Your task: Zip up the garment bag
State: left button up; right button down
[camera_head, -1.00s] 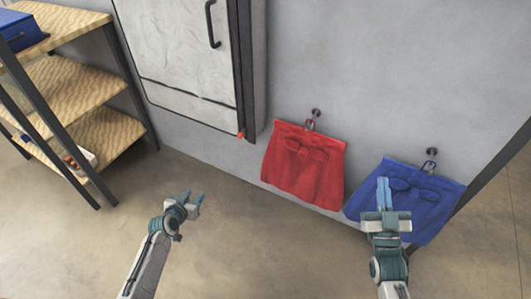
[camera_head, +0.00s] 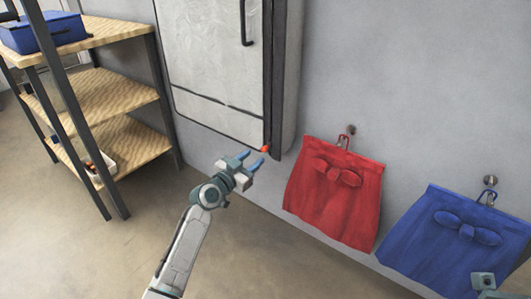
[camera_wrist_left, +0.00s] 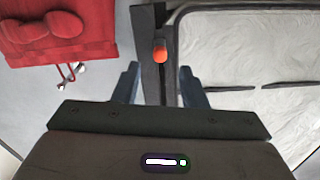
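The garment bag (camera_head: 220,75) is a pale grey panel with dark edging, hanging against the wall. A small red-orange zip pull (camera_head: 265,149) sits at the bottom of its dark right edge strip. My left gripper (camera_head: 252,161) is open just below the pull, its blue fingers pointing at it. In the left wrist view the pull (camera_wrist_left: 160,53) lies between the two open fingers (camera_wrist_left: 158,85), beyond their tips. It does not look held. My right gripper (camera_head: 483,284) shows only in part at the bottom right corner; its fingers cannot be made out.
A red bag (camera_head: 335,195) and a blue bag (camera_head: 455,240) hang from wall hooks to the right. A wooden shelf unit (camera_head: 115,92) with a blue case (camera_head: 42,32) stands at the left. The floor between is clear.

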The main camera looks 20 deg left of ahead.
aim_at(264, 147)
pick_arm(q)
jog(key=b+x, duration=0.1)
jog(key=x, duration=0.6)
grip_shut()
